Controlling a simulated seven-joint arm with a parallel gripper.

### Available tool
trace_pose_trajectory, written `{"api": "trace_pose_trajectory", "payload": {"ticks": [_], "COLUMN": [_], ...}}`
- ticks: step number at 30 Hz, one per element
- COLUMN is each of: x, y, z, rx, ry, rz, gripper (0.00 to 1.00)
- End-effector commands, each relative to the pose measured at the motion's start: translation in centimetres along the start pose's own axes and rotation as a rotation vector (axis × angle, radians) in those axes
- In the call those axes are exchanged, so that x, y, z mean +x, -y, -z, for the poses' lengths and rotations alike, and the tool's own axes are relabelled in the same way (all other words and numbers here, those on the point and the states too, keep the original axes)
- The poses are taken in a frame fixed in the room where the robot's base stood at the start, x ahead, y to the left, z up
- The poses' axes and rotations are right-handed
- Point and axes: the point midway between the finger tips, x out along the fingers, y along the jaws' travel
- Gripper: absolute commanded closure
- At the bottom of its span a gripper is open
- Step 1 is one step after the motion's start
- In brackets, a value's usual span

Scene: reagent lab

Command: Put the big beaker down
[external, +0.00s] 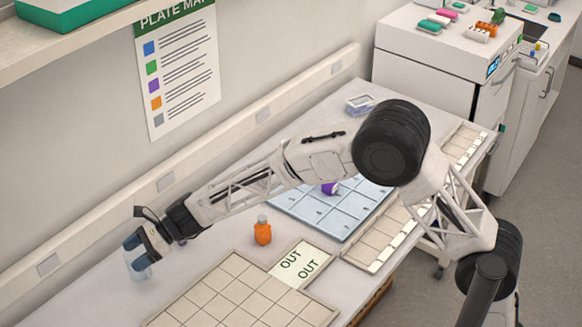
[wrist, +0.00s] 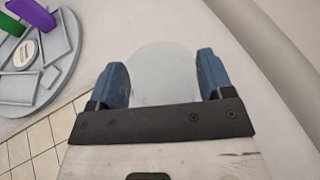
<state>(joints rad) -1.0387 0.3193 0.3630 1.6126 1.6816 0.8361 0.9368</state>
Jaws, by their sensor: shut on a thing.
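The big beaker (external: 140,271) is clear glass and shows at the far left of the external view. My gripper (external: 138,250) is shut on it, one finger on each side. In the wrist view the beaker (wrist: 162,75) is a pale rounded shape between the two blue fingers of my gripper (wrist: 162,80). The beaker looks about upright near the wall side of the white bench. I cannot tell whether its base touches the bench.
An orange bottle (external: 263,231) stands right of the gripper. A round grey tray (wrist: 62,48) shows in the wrist view. Bench around the beaker looks bare.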

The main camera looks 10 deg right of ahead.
Motion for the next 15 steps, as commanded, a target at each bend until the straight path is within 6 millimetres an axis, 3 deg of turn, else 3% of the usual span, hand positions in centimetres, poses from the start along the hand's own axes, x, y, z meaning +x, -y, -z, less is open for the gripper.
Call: {"api": "trace_pose_trajectory", "payload": {"ticks": [6,15], "x": [1.7,2.5], "y": [1.8,2.6], "z": [-0.5,-0.7], "rx": [-0.001,0.000], "ry": [0.000,0.000], "rz": [-0.001,0.000], "gripper": [0.49,0.49]}}
